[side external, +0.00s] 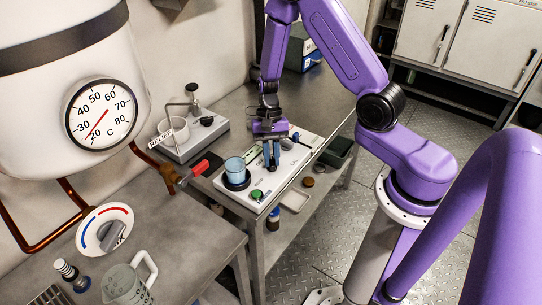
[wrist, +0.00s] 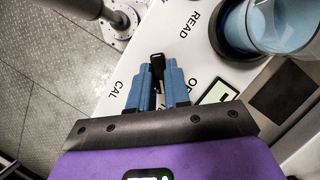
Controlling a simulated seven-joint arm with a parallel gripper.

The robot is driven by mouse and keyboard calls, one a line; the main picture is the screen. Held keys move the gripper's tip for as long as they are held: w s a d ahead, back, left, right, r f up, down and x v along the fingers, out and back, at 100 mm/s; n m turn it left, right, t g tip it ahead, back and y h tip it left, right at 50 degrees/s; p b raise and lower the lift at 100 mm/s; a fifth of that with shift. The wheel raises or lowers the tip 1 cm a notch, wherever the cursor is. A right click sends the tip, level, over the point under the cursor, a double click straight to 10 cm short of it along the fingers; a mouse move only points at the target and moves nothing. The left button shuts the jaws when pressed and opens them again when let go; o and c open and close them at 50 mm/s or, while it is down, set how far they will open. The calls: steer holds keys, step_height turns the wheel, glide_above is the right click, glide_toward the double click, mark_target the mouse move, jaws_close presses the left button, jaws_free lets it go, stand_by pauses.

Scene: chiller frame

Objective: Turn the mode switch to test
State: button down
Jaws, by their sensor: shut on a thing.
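My gripper (side external: 271,163) points down over a white instrument panel (side external: 227,190) on the metal bench. In the wrist view, the two blue fingers of my gripper (wrist: 158,76) are closed around a black knob (wrist: 158,62), whose dark end shows between and beyond the fingertips. Lettering around it on the white panel (wrist: 145,40) reads READ and CAL, with a third word starting with O partly covered. I see no TEST label in either view. The knob's lower part and its exact pointing direction are hidden by the fingers.
A beaker of blue liquid (side external: 235,168) stands on a dark round base beside my gripper, close to the fingers. A green button (side external: 257,194) is on the panel's near end. A red-handled valve (side external: 200,167), a gauge (side external: 100,114) and a red-blue dial (side external: 104,230) are at left.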

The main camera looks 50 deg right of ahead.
steer(key=shift+m+t+y, duration=0.3)
steer(key=shift+m+t, duration=0.1)
steer(key=shift+m, duration=0.8)
steer(key=c, duration=1.1)
jaws_free()
steer(key=shift+d+r, duration=0.1)
steer(key=v, duration=1.7)
steer(key=shift+d+r, duration=0.1)
steer(key=shift+d, duration=0.05)
